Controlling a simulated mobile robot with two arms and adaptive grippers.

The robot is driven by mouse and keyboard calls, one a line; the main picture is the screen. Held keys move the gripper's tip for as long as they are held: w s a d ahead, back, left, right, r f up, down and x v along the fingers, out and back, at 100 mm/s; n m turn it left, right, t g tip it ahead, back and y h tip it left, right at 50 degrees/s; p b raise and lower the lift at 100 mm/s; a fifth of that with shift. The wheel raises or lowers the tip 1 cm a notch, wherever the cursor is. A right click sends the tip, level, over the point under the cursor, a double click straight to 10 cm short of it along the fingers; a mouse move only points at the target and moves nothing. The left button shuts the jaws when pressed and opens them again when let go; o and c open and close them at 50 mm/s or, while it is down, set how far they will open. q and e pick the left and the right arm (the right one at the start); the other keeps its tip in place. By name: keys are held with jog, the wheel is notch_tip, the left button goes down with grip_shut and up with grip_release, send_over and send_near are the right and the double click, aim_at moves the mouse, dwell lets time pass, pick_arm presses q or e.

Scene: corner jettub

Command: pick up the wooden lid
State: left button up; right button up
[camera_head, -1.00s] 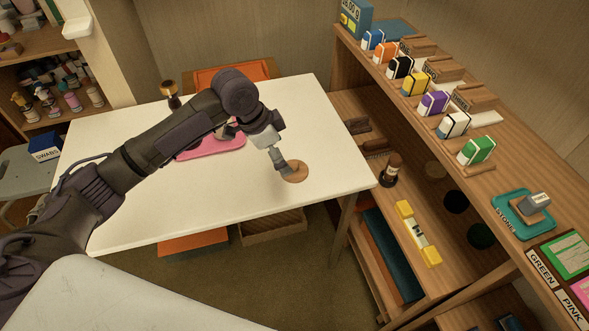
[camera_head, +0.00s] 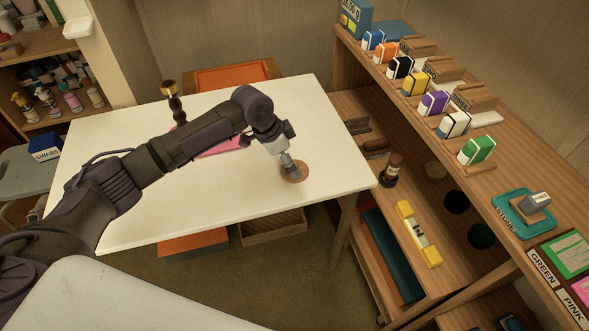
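The wooden lid (camera_head: 301,177) is a small round brown disc lying flat on the white table (camera_head: 230,205), near its right front corner. My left gripper (camera_head: 289,168) points down right at the lid and covers part of it. Its fingers are small and seen from behind, so I cannot tell whether they touch the lid or how far apart they are. My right gripper is not in view.
A pink tray (camera_head: 222,149) lies behind my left arm, mostly hidden. A dark handled tool with a brass top (camera_head: 170,90) stands at the table's back left. A wooden shelf with coloured blocks (camera_head: 434,102) runs along the right. The table's front is clear.

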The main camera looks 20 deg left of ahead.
pick_arm(q)
jog(key=x, duration=0.3)
jog(key=shift+w+f, duration=0.1)
jog(key=shift+f, duration=0.1)
jog(key=shift+c, duration=0.3)
jog(key=c, duration=1)
jog(key=shift+r, duration=0.15)
jog(key=shift+r, duration=0.55)
jog(key=r, duration=0.2)
jog(key=d+r, duration=0.1)
jog(key=shift+s+r, duration=0.25)
jog(key=shift+s, duration=0.05)
jog(key=s+d+r, duration=0.2)
jog(key=d, duration=0.1)
jog(key=s+d+r, duration=0.4)
jog(key=d, duration=0.1)
jog(key=shift+d+r, duration=0.15)
jog(key=shift+d, duration=0.15)
